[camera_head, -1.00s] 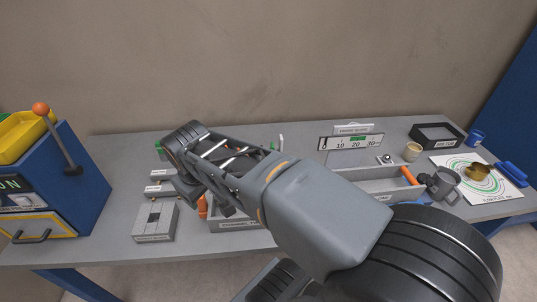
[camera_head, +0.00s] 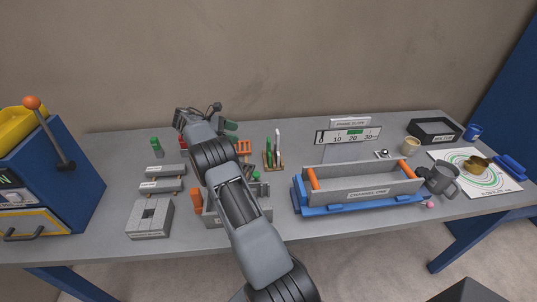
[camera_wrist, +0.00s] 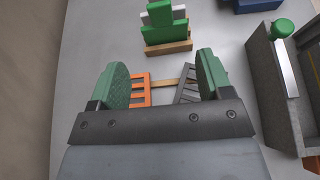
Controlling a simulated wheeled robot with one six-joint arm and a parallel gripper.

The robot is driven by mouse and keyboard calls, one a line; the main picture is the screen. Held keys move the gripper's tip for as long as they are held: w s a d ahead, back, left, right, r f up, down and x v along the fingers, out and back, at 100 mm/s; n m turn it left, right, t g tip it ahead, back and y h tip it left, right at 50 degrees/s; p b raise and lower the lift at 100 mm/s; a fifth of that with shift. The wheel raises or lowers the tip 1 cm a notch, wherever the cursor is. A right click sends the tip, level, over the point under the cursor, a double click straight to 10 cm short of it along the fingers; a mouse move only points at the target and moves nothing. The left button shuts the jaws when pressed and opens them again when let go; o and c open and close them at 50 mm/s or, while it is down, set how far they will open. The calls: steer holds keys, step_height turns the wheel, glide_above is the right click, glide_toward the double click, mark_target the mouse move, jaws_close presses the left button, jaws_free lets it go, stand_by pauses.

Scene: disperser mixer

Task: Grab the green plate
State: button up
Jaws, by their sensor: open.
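The green plate (camera_head: 269,152) stands upright in a small wooden rack (camera_head: 274,167) beside a white upright piece, near the middle of the table. In the wrist view the green plate (camera_wrist: 166,30) is at the top, in front of the white piece, beyond my fingertips. My gripper (camera_head: 223,118) is over the back of the table, left of the rack. In the wrist view my gripper (camera_wrist: 161,68) is open, with green-padded fingers apart and nothing held. The plate is clear of both fingers.
An orange slotted piece (camera_wrist: 140,88) and a grey slotted piece (camera_wrist: 187,84) show between my fingers. A grey bin (camera_wrist: 265,90) lies to the wrist view's right. A grey trough on a blue base (camera_head: 360,198) stands right of the rack. The wall is behind the table.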

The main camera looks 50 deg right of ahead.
mark_target(269, 151)
steer(key=p+x, duration=0.3)
steer(key=x, duration=1.1)
steer(key=shift+d, duration=0.15)
steer(key=shift+f, duration=0.1)
steer(key=shift+c, duration=0.3)
steer(key=c, duration=1.2)
